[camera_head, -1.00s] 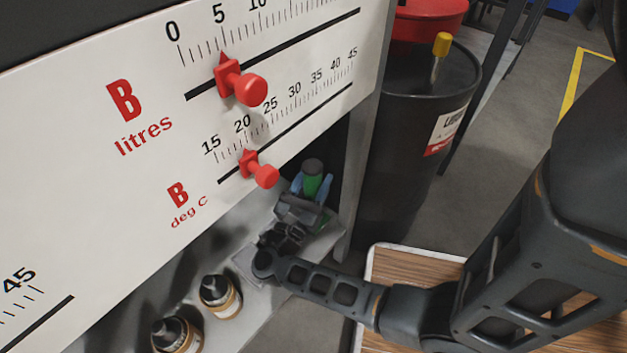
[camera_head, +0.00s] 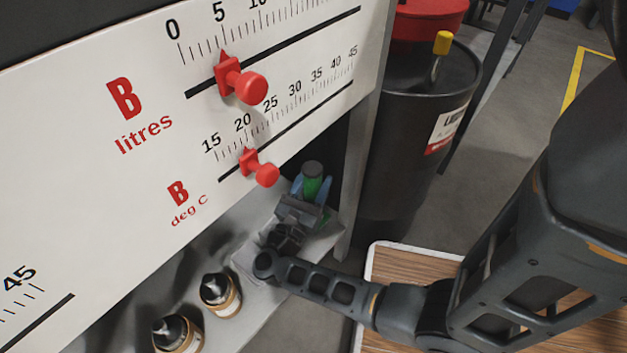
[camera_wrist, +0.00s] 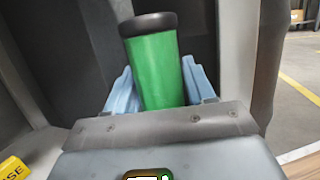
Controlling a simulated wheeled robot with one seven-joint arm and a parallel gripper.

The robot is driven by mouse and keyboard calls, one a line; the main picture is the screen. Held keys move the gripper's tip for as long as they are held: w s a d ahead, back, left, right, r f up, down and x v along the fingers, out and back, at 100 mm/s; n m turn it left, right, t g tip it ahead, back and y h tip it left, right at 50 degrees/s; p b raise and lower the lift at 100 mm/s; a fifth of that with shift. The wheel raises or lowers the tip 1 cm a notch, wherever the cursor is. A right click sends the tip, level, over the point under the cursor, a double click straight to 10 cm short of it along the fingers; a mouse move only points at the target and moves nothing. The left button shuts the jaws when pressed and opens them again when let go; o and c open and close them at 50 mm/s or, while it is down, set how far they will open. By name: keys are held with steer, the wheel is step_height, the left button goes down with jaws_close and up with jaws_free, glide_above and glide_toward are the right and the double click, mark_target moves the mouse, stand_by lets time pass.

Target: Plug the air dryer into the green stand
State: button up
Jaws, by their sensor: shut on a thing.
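The air dryer, a green cylinder with a dark cap (camera_head: 312,181), is at the right end of a grey shelf under the white panel. It also shows upright, leaning slightly left, in the wrist view (camera_wrist: 158,72). My gripper (camera_head: 311,190) is shut on it, with a blue finger on each side; the fingers also show in the wrist view (camera_wrist: 160,85). The dryer's lower end is hidden behind my gripper. A small green patch (camera_head: 327,217) shows beside my gripper; I cannot tell whether it is the green stand. I cannot tell whether dryer and stand touch.
Two dark-topped bottles with tan bases (camera_head: 221,295) (camera_head: 178,335) stand on the shelf (camera_head: 258,318) at left. The white panel (camera_head: 60,200) with red sliders (camera_head: 248,86) overhangs it. A grey post (camera_head: 362,140) and black drum (camera_head: 415,130) stand close on the right.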

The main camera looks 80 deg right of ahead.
steer(key=shift+f, duration=1)
steer(key=o, duration=1.3)
steer(key=shift+s, duration=0.1)
steer(key=shift+a, duration=0.1)
steer(key=v, duration=0.4)
steer(key=r+v, duration=0.1)
steer(key=v, duration=0.3)
steer(key=r+v, duration=0.1)
steer(key=v, duration=0.3)
steer(key=shift+a+r, duration=0.2)
steer(key=shift+a, duration=0.35)
steer(key=shift+w+a, duration=0.15)
steer(key=shift+a, duration=0.35)
steer(key=shift+w+a, duration=0.2)
steer(key=shift+a, duration=0.25)
